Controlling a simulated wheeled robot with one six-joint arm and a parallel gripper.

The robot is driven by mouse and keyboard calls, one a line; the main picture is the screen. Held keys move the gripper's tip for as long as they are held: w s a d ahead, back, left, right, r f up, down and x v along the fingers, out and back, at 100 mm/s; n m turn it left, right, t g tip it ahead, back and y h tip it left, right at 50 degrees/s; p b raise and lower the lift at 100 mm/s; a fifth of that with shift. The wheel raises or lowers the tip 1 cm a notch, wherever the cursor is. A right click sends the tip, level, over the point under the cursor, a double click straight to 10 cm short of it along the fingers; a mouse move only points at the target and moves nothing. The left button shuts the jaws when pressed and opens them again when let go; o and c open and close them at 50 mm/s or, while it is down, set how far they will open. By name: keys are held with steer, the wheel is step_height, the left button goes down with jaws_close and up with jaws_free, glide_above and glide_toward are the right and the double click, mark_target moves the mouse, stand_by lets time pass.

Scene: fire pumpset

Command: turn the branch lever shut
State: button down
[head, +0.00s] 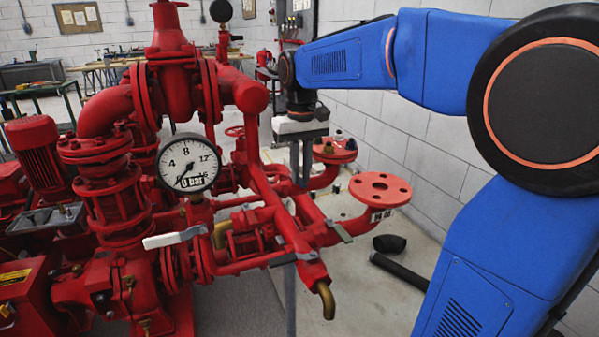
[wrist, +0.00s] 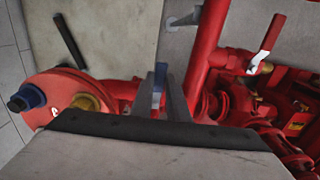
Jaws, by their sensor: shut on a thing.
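My gripper (head: 302,170) points down beside the red pipework, left of a red flanged outlet carrying small caps (head: 335,150). In the wrist view my gripper (wrist: 171,88) is shut on a narrow blue-grey piece, which I take to be the branch lever (wrist: 159,84). Only its end shows; the rest is hidden by the grey gripper body and fingers. In the head view the held part is hidden behind the fingers and pipes, so its angle to the pipe cannot be told.
A pressure gauge (head: 188,163) stands left of the pipes. A pale lever (head: 173,238) sticks out below it. An open red flange (head: 380,189) stands to the right. A black hose piece (head: 400,272) lies on the floor. A white block wall (head: 440,150) runs along the right.

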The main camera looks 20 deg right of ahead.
steer(key=c, duration=1.7)
jaws_free()
steer(key=shift+w, duration=0.1)
steer(key=shift+r, duration=0.1)
step_height(320, 180, up, 17)
steer(key=shift+a+r, duration=0.1)
steer(key=shift+r, duration=0.1)
